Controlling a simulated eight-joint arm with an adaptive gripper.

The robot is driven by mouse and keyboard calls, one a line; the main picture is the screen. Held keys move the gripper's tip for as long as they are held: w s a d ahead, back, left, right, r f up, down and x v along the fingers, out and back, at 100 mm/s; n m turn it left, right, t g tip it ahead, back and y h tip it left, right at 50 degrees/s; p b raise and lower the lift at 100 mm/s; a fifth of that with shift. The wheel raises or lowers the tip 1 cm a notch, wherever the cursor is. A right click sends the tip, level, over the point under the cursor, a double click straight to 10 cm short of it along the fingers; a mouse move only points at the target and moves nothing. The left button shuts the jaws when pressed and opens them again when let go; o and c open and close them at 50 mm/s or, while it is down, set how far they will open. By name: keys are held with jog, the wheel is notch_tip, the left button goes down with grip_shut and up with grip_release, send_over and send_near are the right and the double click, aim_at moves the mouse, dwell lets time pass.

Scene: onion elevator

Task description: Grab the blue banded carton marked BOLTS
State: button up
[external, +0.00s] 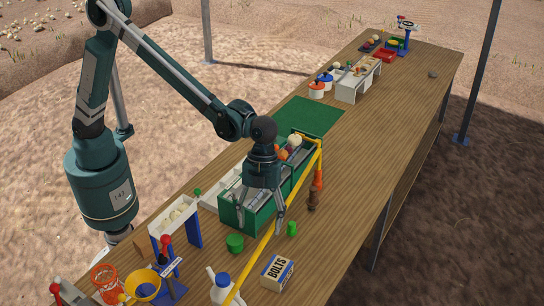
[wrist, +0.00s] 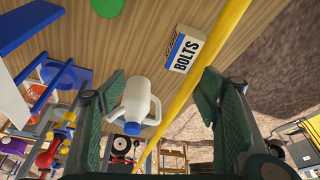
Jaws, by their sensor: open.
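The carton marked BOLTS (external: 277,272) is a small cream box with a blue band, lying on the wooden table near its front right edge. It also shows in the wrist view (wrist: 184,49), above the gap between the fingers, beside a yellow bar. My gripper (external: 259,217) is open and empty. In the external view it hangs over the front of the green crate, up and to the left of the carton, apart from it. Its two green-padded fingers (wrist: 163,112) stand wide apart in the wrist view.
A yellow bar (external: 266,243) runs diagonally close to the carton's left side. A white jug with a blue cap (external: 220,287) stands left of it. Green cylinders (external: 235,243) and brown and orange bottles (external: 313,199) stand nearby. The table right of the carton is clear.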

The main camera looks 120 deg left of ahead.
aim_at(279, 265)
jog(key=w+f+m, duration=0.1)
jog(key=w+f, duration=0.1)
jog(key=f, duration=0.1)
jog(key=w+f+m, duration=0.1)
jog(key=w+f, duration=0.2)
jog(key=w+f+m+g+h+p, duration=0.1)
jog(key=w+f, duration=0.1)
jog(key=f, duration=0.1)
jog(key=shift+w+f, duration=0.45)
jog(key=shift+f, duration=0.35)
jog(key=shift+x, duration=1.3)
jog(key=shift+b+x, duration=0.5)
jog(key=shift+x, duration=2.05)
jog(key=shift+s+a, duration=0.1)
jog(key=shift+s, duration=0.05)
